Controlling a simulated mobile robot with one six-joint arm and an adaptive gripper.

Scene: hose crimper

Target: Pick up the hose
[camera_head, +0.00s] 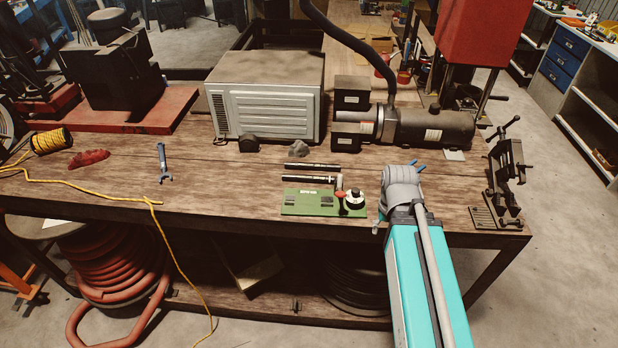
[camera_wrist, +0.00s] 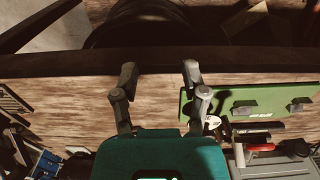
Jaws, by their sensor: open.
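Two short dark rods, which look like hose pieces, lie on the wooden workbench just behind the green plate in the head view: the far one (camera_head: 312,165) and the near one (camera_head: 308,180). I cannot tell which is the hose meant. A dark rod also shows beside the plate in the wrist view (camera_wrist: 258,127). My gripper (camera_wrist: 158,74) is open, with nothing between its fingers, above the bench near its front edge. In the head view it is mostly hidden by my arm, to the right of the rods and plate.
The green plate (camera_head: 300,203) carries a round knob (camera_head: 355,199) and red lever. Behind stand a white ribbed box (camera_head: 265,95) and a dark cylindrical machine (camera_head: 432,126). A vise-like stand (camera_head: 506,180) is at right.

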